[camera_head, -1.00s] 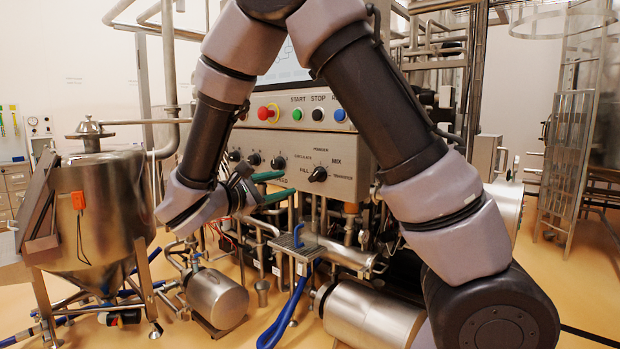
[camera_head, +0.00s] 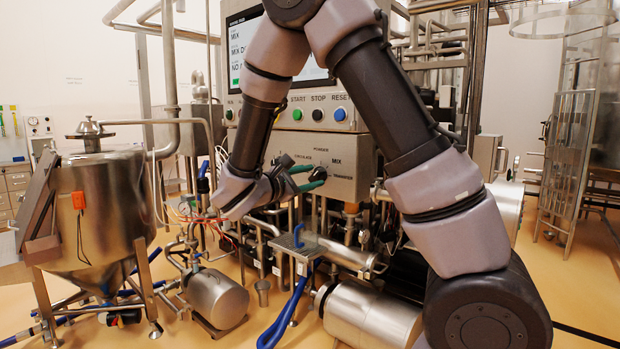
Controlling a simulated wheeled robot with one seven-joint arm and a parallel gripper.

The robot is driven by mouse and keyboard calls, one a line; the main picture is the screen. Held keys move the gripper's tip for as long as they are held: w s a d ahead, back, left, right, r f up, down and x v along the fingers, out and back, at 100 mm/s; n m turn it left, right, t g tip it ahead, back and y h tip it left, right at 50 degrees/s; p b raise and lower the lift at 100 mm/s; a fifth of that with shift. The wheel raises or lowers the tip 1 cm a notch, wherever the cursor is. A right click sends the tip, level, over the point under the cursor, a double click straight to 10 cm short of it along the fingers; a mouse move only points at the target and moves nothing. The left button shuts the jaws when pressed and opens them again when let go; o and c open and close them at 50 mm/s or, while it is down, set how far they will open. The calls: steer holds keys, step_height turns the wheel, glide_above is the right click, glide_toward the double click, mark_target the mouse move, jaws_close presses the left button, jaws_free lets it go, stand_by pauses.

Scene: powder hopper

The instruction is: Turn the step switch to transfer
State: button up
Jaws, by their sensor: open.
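The step switch (camera_head: 318,174) is a black knob on the front of the grey control panel (camera_head: 352,186).
Above are START, STOP and RESET buttons (camera_head: 339,114) and a screen (camera_head: 240,45), partly behind my arm. A steel hopper (camera_head: 105,200) stands at left. Below the panel are pipes, a blue hose (camera_head: 285,318) and a steel cylinder (camera_head: 370,315).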

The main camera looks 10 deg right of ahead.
jaws_close()
steer(key=shift+m, duration=0.3)
steer(key=m, duration=0.4)
steer(key=shift+f+m, duration=0.1)
steer(key=shift+m, duration=2)
steer(key=shift+s, duration=0.1)
jaws_free()
